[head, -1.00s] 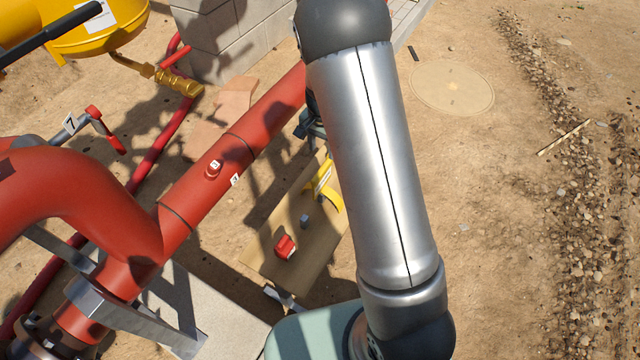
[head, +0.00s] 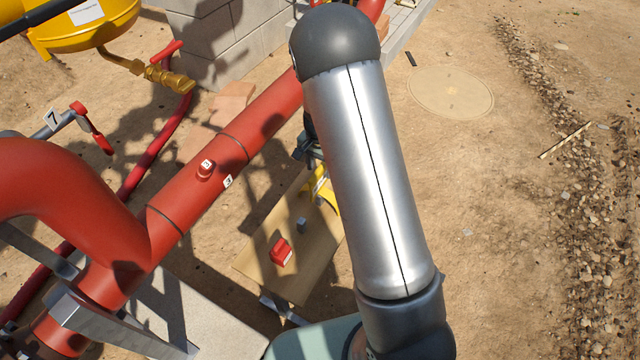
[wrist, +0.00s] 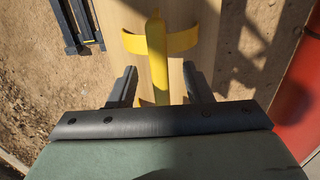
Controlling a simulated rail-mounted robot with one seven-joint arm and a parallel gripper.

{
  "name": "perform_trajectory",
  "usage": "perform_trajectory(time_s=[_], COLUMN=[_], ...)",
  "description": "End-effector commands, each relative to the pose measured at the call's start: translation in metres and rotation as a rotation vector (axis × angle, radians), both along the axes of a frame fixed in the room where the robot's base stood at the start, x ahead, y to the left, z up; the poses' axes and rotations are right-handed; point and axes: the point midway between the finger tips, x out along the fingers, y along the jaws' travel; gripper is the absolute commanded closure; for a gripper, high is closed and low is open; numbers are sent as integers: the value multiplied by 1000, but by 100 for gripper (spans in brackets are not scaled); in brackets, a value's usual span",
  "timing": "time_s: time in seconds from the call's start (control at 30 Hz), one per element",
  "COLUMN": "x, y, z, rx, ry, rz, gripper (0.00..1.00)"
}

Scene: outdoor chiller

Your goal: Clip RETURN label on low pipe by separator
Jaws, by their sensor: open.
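A yellow clip-like piece (wrist: 158,55) with a long spine and curved cross arms lies on a wooden board. In the head view the yellow piece (head: 323,192) is partly hidden by my arm. No lettering on it can be read. My gripper (wrist: 160,86) is open, with one finger on each side of the yellow spine and visible gaps between. Its height above the piece is hard to tell. A thick red pipe (head: 200,185) runs diagonally past the board. A thinner, lower red pipe (head: 151,155) lies behind it. I cannot tell which is the task's pipe.
The board (head: 262,225) also carries a red block (head: 281,252) and a small grey piece (head: 301,225). A yellow tank (head: 95,25) with a brass valve stands at the upper left, near a block wall (head: 215,40). Bare ground (head: 500,220) to the right is open.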

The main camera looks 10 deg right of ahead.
Motion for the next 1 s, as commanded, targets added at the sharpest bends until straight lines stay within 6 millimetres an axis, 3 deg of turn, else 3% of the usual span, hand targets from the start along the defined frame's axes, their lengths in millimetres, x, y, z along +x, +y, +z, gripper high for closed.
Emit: perform_trajectory(time_s=[0.03, 0.17, 0.47, 1.0], x=[0, 0, 0, 0], y=[0, 0, 0, 0], z=[0, 0, 7, 62], rx=[0, 0, -1, -1], ry=[0, 0, -1, -1], rz=[0, 0, 0, 1], gripper=[63, 99, 100, 100])
